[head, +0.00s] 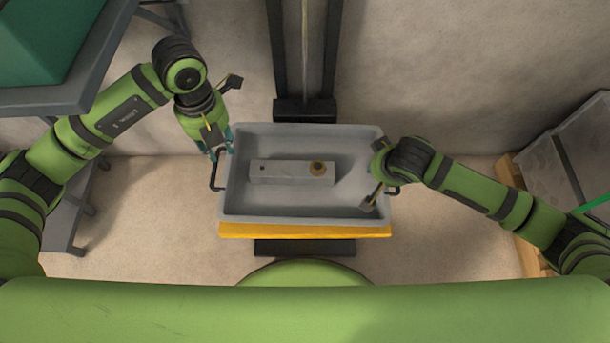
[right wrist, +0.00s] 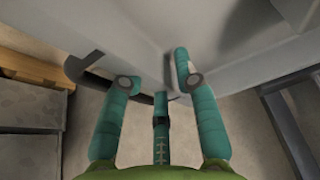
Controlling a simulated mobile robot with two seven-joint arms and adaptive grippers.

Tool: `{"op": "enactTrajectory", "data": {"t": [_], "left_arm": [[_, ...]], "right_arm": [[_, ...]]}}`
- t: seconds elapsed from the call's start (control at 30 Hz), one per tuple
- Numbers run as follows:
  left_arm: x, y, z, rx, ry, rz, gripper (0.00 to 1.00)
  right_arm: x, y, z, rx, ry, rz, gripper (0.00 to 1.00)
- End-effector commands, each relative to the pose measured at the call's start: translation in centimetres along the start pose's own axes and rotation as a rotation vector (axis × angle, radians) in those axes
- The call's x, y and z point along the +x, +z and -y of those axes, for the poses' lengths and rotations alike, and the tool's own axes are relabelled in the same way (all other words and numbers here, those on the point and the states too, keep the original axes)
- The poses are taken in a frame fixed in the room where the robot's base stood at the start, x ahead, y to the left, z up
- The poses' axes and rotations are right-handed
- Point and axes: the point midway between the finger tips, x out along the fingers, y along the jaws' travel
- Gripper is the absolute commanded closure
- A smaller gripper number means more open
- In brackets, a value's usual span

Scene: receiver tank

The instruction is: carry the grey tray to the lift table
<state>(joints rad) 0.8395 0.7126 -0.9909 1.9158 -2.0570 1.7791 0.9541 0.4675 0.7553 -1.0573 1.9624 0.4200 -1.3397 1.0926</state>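The grey tray (head: 300,218) sits on the yellow-topped lift table (head: 305,231) in the middle of the head view. My left gripper (head: 218,149) is open and empty, just above and behind the tray's dark left handle (head: 214,178). My right gripper (right wrist: 153,70) is at the tray's right side, with its teal fingers apart in the right wrist view. In the head view my wrist hides the right fingers.
A dark upright mast (head: 306,60) stands behind the tray against the wall. A grey bench with a green box (head: 45,40) is at the left. A grey crate on a wooden pallet (head: 518,215) is at the right. Floor shows on both sides of the table.

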Motion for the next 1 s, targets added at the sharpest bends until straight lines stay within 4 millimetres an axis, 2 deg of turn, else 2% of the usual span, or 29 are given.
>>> {"op": "enactTrajectory", "data": {"t": [0.17, 0.4, 0.6, 0.8, 1.0], "left_arm": [[-0.2, 0.0, 0.0, -0.001, 0.000, 0.000, 0.69], [-0.1, 0.0, 0.0, -0.001, 0.000, 0.000, 0.69], [-0.1, 0.0, 0.0, -0.001, 0.000, 0.000, 0.69], [-0.1, 0.0, 0.0, 0.000, 0.000, 0.000, 0.69], [-0.1, 0.0, 0.0, 0.000, 0.000, 0.000, 0.69]], "right_arm": [[-1.9, 0.0, 0.0, 0.000, -0.002, -0.001, 0.69], [-7.2, -0.1, 0.0, -0.001, -0.003, -0.004, 0.69], [-10.5, 0.0, 0.1, 0.000, -0.003, -0.002, 0.69], [-11.9, 0.0, 0.0, 0.000, -0.001, 0.000, 0.69], [-11.9, 0.0, 0.0, 0.000, -0.001, 0.000, 0.69]]}}
